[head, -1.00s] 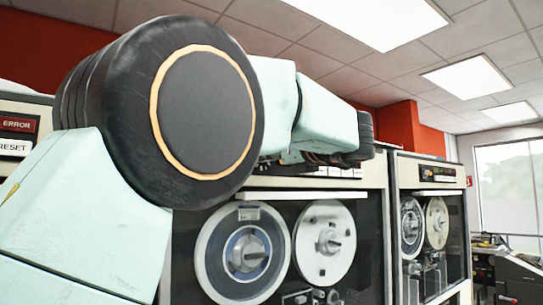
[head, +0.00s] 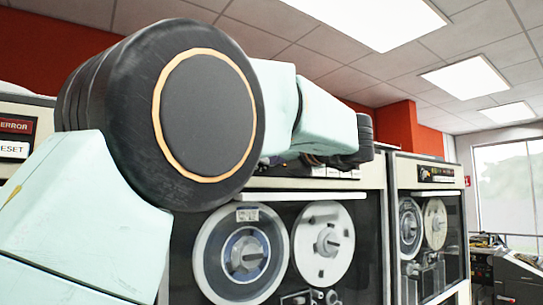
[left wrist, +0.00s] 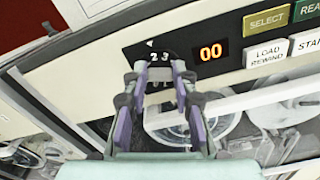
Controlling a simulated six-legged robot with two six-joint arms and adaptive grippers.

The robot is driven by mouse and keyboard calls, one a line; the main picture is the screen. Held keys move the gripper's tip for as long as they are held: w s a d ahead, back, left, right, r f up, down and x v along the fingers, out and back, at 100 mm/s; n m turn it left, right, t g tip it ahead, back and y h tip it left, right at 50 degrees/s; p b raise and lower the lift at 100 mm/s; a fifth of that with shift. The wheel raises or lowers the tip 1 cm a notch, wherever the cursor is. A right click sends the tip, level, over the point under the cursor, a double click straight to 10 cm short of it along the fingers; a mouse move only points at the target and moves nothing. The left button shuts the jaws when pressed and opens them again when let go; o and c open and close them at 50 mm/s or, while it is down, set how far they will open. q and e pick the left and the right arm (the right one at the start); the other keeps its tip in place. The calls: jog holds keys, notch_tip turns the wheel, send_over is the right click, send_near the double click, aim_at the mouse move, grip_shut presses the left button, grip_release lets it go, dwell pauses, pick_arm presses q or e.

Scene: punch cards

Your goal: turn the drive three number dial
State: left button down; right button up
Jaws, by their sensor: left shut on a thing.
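The number dial (left wrist: 158,56) is a dark round knob with white digits, a 2 and a 3 showing, set in a dark patch on the cream panel in the left wrist view. A small white triangle sits just above it. My left gripper (left wrist: 153,70) is shut on the dial, with its fingertips over the dial's lower part and hiding some of the digits. In the head view my left arm reaches across to the top panel of the near tape drive (head: 376,205), and its links hide the dial and the fingertips. My right gripper is in neither view.
A display (left wrist: 211,50) reading 00 in orange is right of the dial. Tape reels (head: 242,254) sit below the panel. Another tape drive (head: 430,172) stands to the right.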

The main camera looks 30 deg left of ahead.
pick_arm(q)
jog(key=shift+f, duration=0.1)
jog(key=c, duration=1.5)
grip_release()
jog(key=shift+a, duration=0.1)
jog(key=o, duration=0.4)
jog(key=shift+w+a, duration=0.1)
jog(key=shift+a, duration=0.15)
jog(key=shift+o, duration=0.2)
jog(key=v, duration=0.7)
jog(key=shift+d, duration=0.2)
